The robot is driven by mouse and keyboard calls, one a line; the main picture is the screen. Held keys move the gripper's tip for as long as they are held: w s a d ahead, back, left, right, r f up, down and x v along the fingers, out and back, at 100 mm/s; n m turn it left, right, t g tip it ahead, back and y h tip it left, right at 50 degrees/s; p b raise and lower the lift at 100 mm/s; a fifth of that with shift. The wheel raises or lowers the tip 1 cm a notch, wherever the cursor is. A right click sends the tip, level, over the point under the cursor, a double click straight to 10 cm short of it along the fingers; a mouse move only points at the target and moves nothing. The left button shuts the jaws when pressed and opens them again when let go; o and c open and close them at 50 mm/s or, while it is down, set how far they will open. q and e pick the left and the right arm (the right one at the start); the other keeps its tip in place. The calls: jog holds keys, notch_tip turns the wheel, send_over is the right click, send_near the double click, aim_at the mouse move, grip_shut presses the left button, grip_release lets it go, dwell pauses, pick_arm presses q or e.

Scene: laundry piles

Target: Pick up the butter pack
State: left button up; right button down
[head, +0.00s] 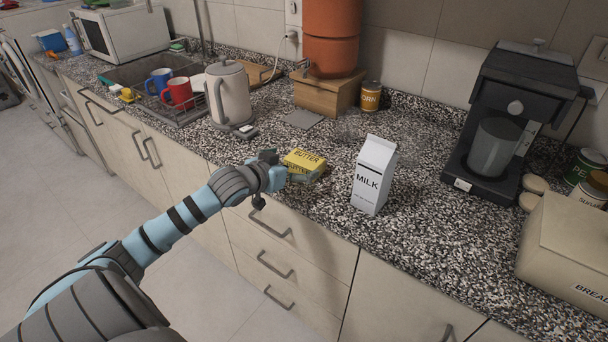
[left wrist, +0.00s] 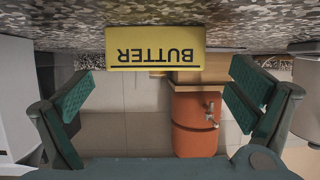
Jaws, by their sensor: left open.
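The yellow butter pack (head: 305,158), with BUTTER in dark letters, is on the speckled counter near its front edge, left of the milk carton. It also shows in the left wrist view (left wrist: 155,60), upside down, centred ahead of the fingers with a gap on each side. My left gripper (head: 289,168) is at the pack's near left side and partly hides its lower part. In the left wrist view its two green-padded fingers (left wrist: 161,90) are spread wide with nothing between the pads. My right gripper is in neither view.
The milk carton (head: 373,175) stands close to the right of the pack. A kettle (head: 230,95) is behind left, and a wooden box (head: 325,95) under an orange container (head: 331,35) is behind. A coffee machine (head: 500,120) and bread box (head: 570,250) are at right.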

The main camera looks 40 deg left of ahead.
aim_at(302, 161)
pick_arm(q)
jog(key=x, duration=0.1)
jog(key=b+x, duration=0.1)
jog(key=x, duration=0.2)
jog(key=shift+w+d+r, duration=0.15)
jog(key=shift+w+d, duration=0.05)
jog(key=shift+d, duration=0.05)
jog(key=shift+w+a, duration=0.1)
jog(key=shift+w, duration=0.35)
jog(key=shift+s, duration=0.1)
jog(key=c, duration=1.4)
